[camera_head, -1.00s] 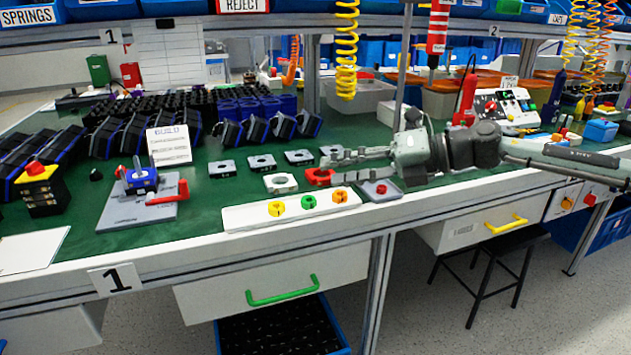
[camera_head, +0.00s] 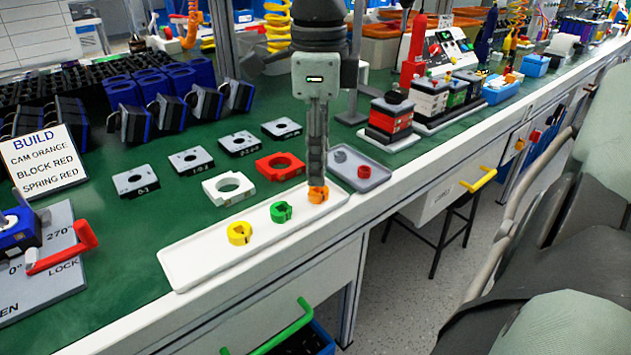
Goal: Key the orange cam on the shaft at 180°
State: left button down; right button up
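The orange cam (camera_head: 318,195) is at the right end of the white tray (camera_head: 190,262). My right gripper (camera_head: 317,183) points straight down onto it, its fingertips at the cam's top. The fingers are seen edge-on, so I cannot tell whether they have closed on the cam. A green cam (camera_head: 281,212) and a yellow cam (camera_head: 240,233) sit to its left on the same tray. At the left edge is the blue switch body (camera_head: 18,232) on a grey plate (camera_head: 62,275) marked 0°, 270° and LOCK, with a red handle (camera_head: 68,250). The shaft is mostly cut off. My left gripper is out of view.
The build card (camera_head: 45,163) reads cam orange, block red, spring red. A red block (camera_head: 281,160), a white block (camera_head: 228,180) and several grey plates lie behind the tray. A grey tray (camera_head: 376,174) with small parts is right of the gripper. Green mat is clear left of the tray.

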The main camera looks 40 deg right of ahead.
aim_at(318, 193)
notch_tip(318, 193, down, 4)
jog(key=shift+d+f, duration=0.1)
jog(key=shift+f, duration=0.05)
jog(key=shift+c, duration=0.4)
jog(key=shift+w, duration=0.1)
jog(key=c, duration=0.3)
